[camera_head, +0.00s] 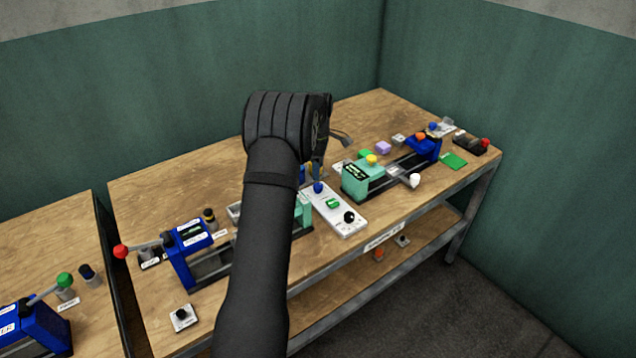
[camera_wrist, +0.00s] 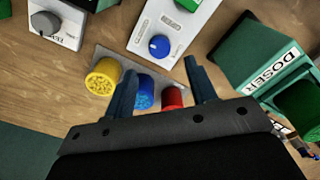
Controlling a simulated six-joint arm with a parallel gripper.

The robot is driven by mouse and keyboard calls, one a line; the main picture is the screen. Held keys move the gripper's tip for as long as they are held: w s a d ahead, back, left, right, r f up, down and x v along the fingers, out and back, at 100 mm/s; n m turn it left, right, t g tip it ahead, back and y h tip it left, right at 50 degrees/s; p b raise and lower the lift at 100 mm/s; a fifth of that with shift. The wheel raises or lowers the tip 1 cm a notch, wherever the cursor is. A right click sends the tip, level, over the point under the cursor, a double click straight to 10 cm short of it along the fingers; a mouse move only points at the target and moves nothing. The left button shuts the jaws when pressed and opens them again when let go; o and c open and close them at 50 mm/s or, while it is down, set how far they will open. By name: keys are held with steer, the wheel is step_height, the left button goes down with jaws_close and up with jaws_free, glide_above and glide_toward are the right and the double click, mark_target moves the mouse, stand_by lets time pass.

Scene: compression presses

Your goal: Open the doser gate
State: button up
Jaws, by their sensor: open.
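A dark green block labelled DOSER (camera_wrist: 265,62) stands at the right of the wrist view. A green round piece (camera_wrist: 302,103) sits on its near side and is cut off by the picture edge. I cannot tell which part is the gate. In the head view a green block (camera_head: 304,212) shows beside my forearm, mostly hidden by it. My gripper (camera_wrist: 160,72) is open and empty, apart from the doser, to its left in the wrist view. It points down over the table in the head view, where its fingers (camera_head: 318,170) are partly hidden.
Yellow (camera_wrist: 103,77), blue (camera_wrist: 145,92) and red (camera_wrist: 173,98) knobs stand close by the fingers. A white panel (camera_wrist: 172,30) with a blue knob lies beyond. A light green press (camera_head: 360,180) stands right, a blue press (camera_head: 192,245) left.

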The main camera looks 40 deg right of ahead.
mark_target(318, 185)
step_height(318, 185, down, 7)
steer(key=shift+r, duration=0.1)
stand_by(0.3)
steer(key=c, duration=1)
